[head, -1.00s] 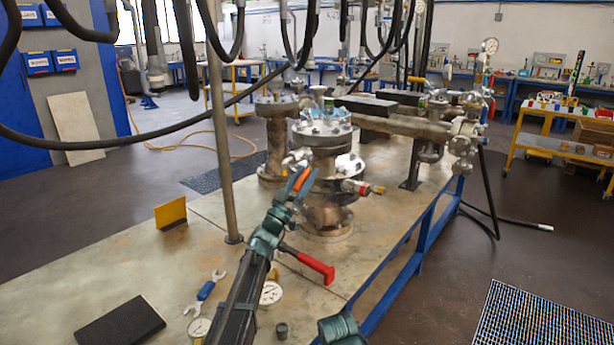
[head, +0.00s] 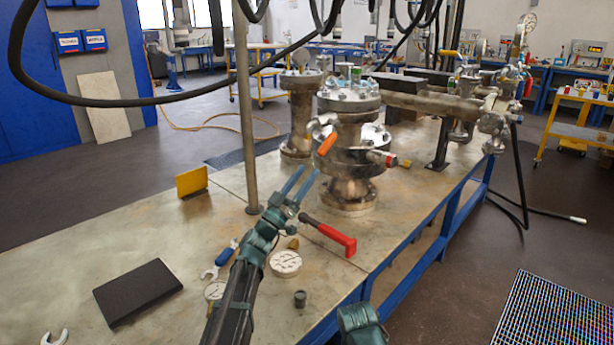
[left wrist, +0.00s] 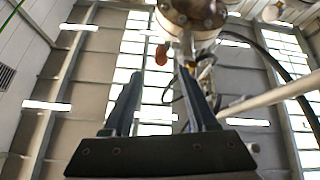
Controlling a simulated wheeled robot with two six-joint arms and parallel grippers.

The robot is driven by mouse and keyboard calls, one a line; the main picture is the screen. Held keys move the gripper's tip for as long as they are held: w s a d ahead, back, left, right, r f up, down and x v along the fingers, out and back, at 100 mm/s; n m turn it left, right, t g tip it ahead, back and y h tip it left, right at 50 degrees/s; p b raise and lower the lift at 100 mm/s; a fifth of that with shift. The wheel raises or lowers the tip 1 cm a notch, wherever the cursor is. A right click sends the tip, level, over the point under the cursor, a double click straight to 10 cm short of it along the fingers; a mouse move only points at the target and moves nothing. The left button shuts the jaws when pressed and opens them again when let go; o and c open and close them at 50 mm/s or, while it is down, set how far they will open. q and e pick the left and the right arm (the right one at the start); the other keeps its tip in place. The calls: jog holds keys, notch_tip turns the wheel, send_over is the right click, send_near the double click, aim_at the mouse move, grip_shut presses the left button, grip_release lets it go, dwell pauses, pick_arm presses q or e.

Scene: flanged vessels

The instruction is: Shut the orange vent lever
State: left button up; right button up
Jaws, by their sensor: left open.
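The orange vent lever (head: 326,144) sticks out, slanting, on the near left side of the flanged vessel (head: 349,120). My left gripper (head: 303,181) is open and empty, below and left of the lever, with a gap between its fingertips and the lever. In the left wrist view the gripper fingers (left wrist: 160,92) stand apart with nothing between them. The orange lever (left wrist: 161,53) shows beyond them, below the vessel's flange (left wrist: 192,12). My right gripper's fingers are not seen; only a green part of my right arm shows at the bottom.
A red-handled tool (head: 333,236), a gauge (head: 285,263), a wrench (head: 221,258) and a black pad (head: 137,291) lie on the table (head: 75,262). An upright pole (head: 245,120) stands left of the vessel. Black hoses (head: 150,99) hang above.

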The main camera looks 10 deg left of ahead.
pick_arm(q)
jog(key=shift+r, duration=0.1)
jog(key=shift+c, duration=1)
jog(key=r+p, duration=0.1)
jog(key=p, duration=0.1)
jog(key=s+r+g+p, duration=0.1)
jog(key=p, duration=0.1)
jog(key=d+r+m+p, duration=0.1)
jog(key=p, duration=0.1)
jog(key=shift+s+r+g, duration=0.15)
jog(key=shift+r+g, duration=0.15)
jog(key=shift+g, duration=0.1)
jog(key=c, duration=0.7)
jog(key=p, duration=0.2)
jog(key=s+r+g+y+p, duration=0.1)
jog(key=p, duration=0.1)
jog(key=r+p, duration=0.1)
jog(key=p, duration=0.1)
jog(key=shift+s+d+r+m, duration=0.15)
jog(key=shift+d+r+m, duration=0.1)
jog(key=shift+d+m, duration=0.05)
grip_shut()
jog(key=s+a+r+g+y+p, duration=0.3)
jog(key=r+y+p, duration=0.3)
jog(key=p, duration=1.1)
jog(key=shift+s+a+r+m, duration=0.25)
jog(key=shift+s+r+m, duration=0.2)
jog(key=shift+s, duration=0.4)
